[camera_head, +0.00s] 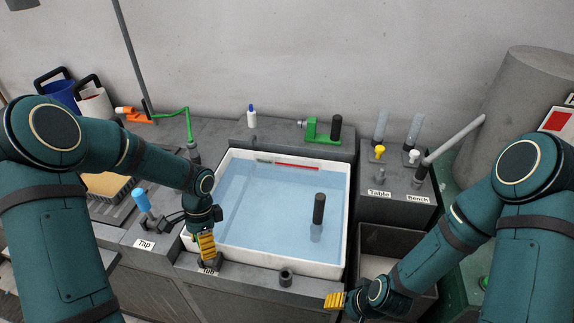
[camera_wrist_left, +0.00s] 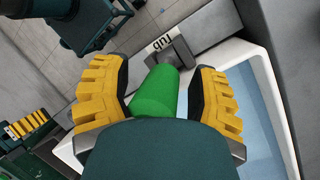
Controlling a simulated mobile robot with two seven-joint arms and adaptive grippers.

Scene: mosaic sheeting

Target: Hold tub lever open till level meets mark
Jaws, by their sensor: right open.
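The white-rimmed tub (camera_head: 348,215) holds pale blue water (camera_head: 265,205). A red line (camera_head: 297,167) runs along its far inner wall near the water's edge; I cannot tell the exact gap between them. My left gripper (camera_head: 207,258) is low at the tub's near left corner, above the Tub label (camera_head: 208,271). In the left wrist view, the green lever (camera_wrist_left: 154,92) lies between its yellow fingers (camera_wrist_left: 160,95), with a gap showing on the right side. The lever's near end is hidden by my gripper. My right gripper (camera_head: 334,300) is open and empty, in front of the tub.
A black-topped post (camera_head: 319,208) stands in the tub. A blue lever (camera_head: 141,200) stands by the Tap label (camera_head: 145,244). A green fitting (camera_head: 312,128) and white bottle (camera_head: 251,117) stand behind. Table (camera_head: 379,194) and Bench (camera_head: 418,199) labels are on the right.

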